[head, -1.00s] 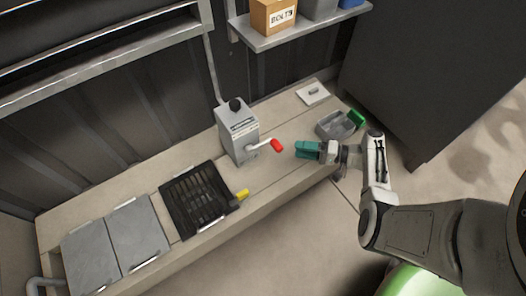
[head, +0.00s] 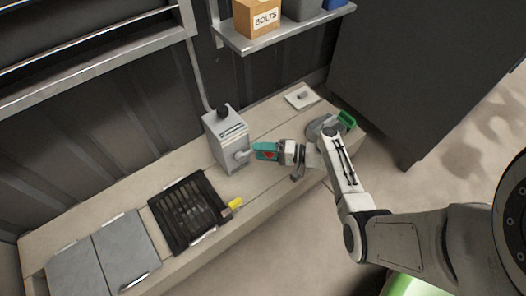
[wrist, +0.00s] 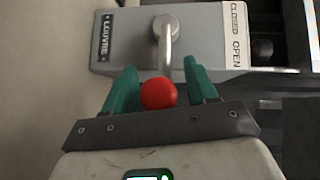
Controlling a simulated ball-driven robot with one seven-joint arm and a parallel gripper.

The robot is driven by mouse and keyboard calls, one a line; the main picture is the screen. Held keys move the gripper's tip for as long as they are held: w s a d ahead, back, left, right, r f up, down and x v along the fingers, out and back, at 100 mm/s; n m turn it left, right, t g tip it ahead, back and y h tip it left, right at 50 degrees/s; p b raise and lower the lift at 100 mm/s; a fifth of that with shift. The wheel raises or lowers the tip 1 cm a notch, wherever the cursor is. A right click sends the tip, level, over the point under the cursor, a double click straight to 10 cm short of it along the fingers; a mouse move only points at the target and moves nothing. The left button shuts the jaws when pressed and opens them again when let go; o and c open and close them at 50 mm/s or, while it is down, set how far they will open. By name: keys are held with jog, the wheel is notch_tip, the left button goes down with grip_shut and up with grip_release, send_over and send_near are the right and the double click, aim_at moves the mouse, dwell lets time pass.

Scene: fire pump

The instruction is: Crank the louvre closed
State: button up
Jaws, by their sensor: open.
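The grey crank box (head: 226,140) stands on the bench against the wall. In the wrist view the box (wrist: 205,35) carries the labels LOUVRE, CLOSED and OPEN. Its metal crank arm (wrist: 165,42) runs from the hub toward my gripper and ends in a red knob (wrist: 158,93). My gripper (wrist: 160,80) is open, with its teal fingers on either side of the knob; a gap shows on the right, and contact on the left is unclear. In the head view my gripper (head: 265,151) largely hides the knob. A frame with horizontal bars (head: 90,65), perhaps the louvre, is at upper left.
A black grate (head: 188,212) and a yellow-handled tool (head: 235,204) lie left of the box. Grey lids (head: 105,256) are farther left. A grey tray (head: 322,126), a green object (head: 347,119) and a white plate (head: 302,96) lie right. A shelf (head: 290,32) hangs above.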

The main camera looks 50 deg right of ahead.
jog(key=shift+c, duration=0.2)
grip_shut()
dwell(0.3)
